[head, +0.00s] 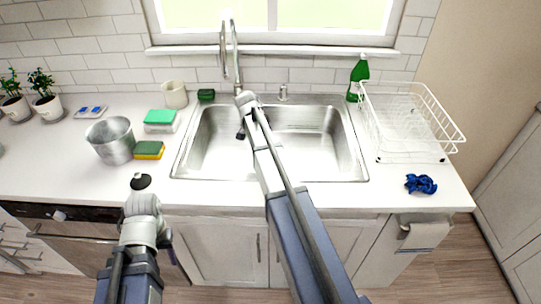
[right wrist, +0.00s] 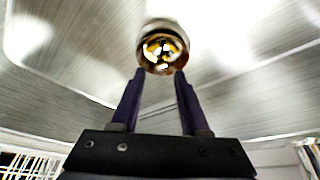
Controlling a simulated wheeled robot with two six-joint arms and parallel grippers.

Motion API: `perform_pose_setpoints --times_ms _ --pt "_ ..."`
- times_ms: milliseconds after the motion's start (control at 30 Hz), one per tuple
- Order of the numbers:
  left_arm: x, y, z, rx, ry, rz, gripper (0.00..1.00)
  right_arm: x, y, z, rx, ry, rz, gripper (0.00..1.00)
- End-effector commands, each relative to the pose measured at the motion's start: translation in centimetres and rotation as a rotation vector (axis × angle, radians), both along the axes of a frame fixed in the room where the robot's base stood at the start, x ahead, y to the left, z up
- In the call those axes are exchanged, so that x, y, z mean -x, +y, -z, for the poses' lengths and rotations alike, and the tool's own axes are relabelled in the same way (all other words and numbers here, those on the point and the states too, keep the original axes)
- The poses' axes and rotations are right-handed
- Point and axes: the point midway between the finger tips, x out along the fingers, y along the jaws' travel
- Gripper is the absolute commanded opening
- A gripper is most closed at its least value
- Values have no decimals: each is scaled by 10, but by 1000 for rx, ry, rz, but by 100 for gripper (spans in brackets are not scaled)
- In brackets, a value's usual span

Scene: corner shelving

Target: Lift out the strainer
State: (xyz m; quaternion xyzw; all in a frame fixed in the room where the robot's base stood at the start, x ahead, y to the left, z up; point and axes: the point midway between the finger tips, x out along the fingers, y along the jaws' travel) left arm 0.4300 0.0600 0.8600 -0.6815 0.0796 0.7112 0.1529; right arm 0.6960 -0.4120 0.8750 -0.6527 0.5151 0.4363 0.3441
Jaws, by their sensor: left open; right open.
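The strainer (right wrist: 163,48) shows in the right wrist view as a small round metal piece with a shiny, golden-looking inside, at the drain of the steel sink (head: 328,150). My right gripper (right wrist: 160,74) is open, its two dark fingers pointing at the strainer, with the tips at its near edge in the picture. I cannot tell whether they touch it. In the head view my right gripper (head: 241,130) reaches down into the sink, and my arm hides the strainer. My left gripper (head: 168,238) is open, low in front of the counter, mostly hidden behind its own wrist.
A black round stopper-like piece (head: 140,182) lies on the counter left of the sink. A metal pot (head: 112,142), sponges (head: 149,150) and a cup (head: 175,95) stand left. A faucet (head: 236,60) rises behind. A green bottle (head: 358,78), dish rack (head: 410,122) and blue cloth (head: 421,184) are right.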

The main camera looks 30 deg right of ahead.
Motion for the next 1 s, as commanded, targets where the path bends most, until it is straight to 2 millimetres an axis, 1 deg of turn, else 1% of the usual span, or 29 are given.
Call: perform_pose_setpoints --times_ms 67,167,267,500,567,633,867,1000 --pt "0 0 0 0 0 0 50 0 0 0 0 0 0 45" --pt "0 0 5 0 0 0 50 -1 -1 5 0 0 0 45" --pt "0 0 14 0 0 0 50 -2 -3 14 0 0 0 45" --pt "0 0 43 0 0 0 50 -7 -12 43 0 0 1 45" --pt "0 0 48 0 0 0 50 -7 -14 48 0 0 0 45" --pt "0 0 50 0 0 0 50 -7 -15 50 0 -1 0 45" --pt "0 0 48 0 0 0 50 -7 -16 48 0 -1 -1 45" --pt "0 0 48 0 0 0 50 -7 -16 48 0 -1 -1 29"
